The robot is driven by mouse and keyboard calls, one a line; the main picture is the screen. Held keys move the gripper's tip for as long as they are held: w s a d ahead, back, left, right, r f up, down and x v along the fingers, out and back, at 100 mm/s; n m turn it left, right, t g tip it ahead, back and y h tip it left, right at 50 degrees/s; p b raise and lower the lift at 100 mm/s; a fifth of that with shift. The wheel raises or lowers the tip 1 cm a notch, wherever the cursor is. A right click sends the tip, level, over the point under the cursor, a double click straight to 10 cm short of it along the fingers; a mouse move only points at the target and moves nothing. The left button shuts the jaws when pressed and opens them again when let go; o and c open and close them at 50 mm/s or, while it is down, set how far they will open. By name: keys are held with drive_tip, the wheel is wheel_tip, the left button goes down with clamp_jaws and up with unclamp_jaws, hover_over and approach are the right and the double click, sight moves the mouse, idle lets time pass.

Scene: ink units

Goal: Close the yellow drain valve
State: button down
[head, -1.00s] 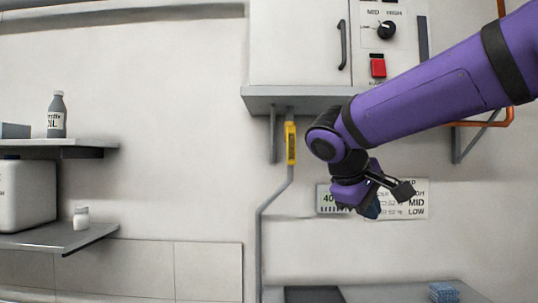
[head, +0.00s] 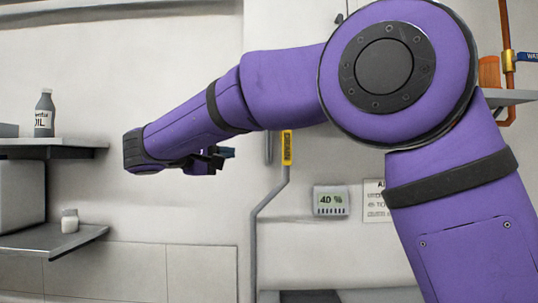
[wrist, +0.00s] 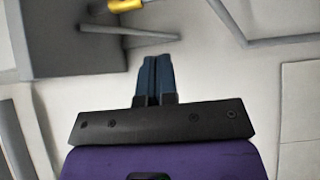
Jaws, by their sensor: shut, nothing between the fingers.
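The yellow drain valve handle (head: 287,149) sits on a thin grey pipe on the wall, below the cabinet. It hangs lengthwise along the pipe, and my arm hides what lies above it. In the wrist view, part of a yellow piece (wrist: 124,5) shows at the top edge, ahead and to the left of the fingers. My gripper (head: 227,153) is left of the handle in the head view, apart from it. Its blue fingers are together and empty, as the wrist view also shows (wrist: 153,72).
A digital display (head: 330,201) reading 40 % hangs right of the pipe. A blue-handled valve (head: 527,57) is on a copper-coloured pipe at far right. Left shelves hold an oil bottle (head: 44,114) and a small white jar (head: 70,221). Wall between shelves and pipe is clear.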

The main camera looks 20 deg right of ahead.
idle(0.3)
approach(282, 153)
drive_tip(key=w+d, duration=0.2)
drive_tip(key=w, duration=0.3)
drive_tip(key=d, duration=0.1)
drive_tip(key=s+d, duration=0.1)
drive_tip(key=d, duration=0.2)
drive_tip(key=shift+s, duration=0.25)
drive_tip(key=shift+f, duration=0.1)
